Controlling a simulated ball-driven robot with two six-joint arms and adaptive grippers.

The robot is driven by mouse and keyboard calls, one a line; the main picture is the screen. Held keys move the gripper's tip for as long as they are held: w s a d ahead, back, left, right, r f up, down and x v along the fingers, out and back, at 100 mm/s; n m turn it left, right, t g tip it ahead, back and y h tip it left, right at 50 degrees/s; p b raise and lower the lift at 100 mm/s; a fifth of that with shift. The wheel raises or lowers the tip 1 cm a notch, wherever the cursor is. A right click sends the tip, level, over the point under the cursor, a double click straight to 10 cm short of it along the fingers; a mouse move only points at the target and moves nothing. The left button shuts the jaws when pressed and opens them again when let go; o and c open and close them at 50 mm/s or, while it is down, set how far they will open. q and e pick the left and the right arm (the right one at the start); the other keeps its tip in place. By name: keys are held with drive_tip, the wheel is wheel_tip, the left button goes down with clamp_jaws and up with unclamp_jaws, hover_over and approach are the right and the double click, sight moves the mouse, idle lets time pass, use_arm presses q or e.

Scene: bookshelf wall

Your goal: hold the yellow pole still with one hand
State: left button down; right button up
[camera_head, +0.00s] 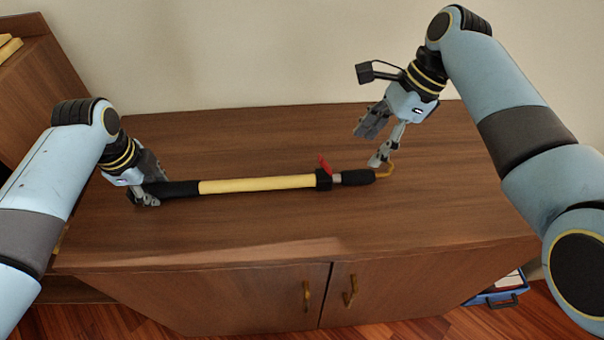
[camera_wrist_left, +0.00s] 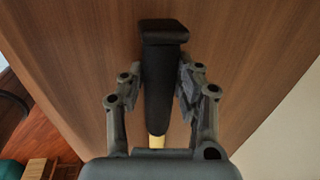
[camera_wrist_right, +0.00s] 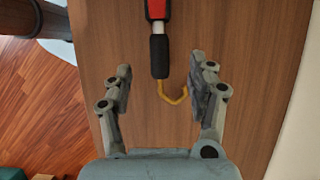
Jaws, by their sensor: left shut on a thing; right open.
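The yellow pole (camera_head: 258,184) lies along the top of a wooden cabinet, with a black grip at its left end, and a red lever (camera_head: 324,165), a black end piece (camera_head: 357,177) and a yellow hook (camera_head: 386,172) at its right. My left gripper (camera_head: 148,193) is shut on the black grip, which also shows between its fingers in the left wrist view (camera_wrist_left: 160,80). My right gripper (camera_head: 374,142) is open and empty above the hook end.
The wooden cabinet (camera_head: 220,225) has two closed doors with brass-coloured handles. Its top is clear around the pole. A pale wall (camera_head: 240,55) stands behind it. A blue case (camera_head: 497,292) sits on the floor at the right, and a wooden shelf (camera_head: 35,90) is at the left.

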sight(350, 172)
drive_tip(key=x, duration=0.9)
drive_tip(key=shift+f, duration=0.2)
clamp_jaws()
idle(0.3)
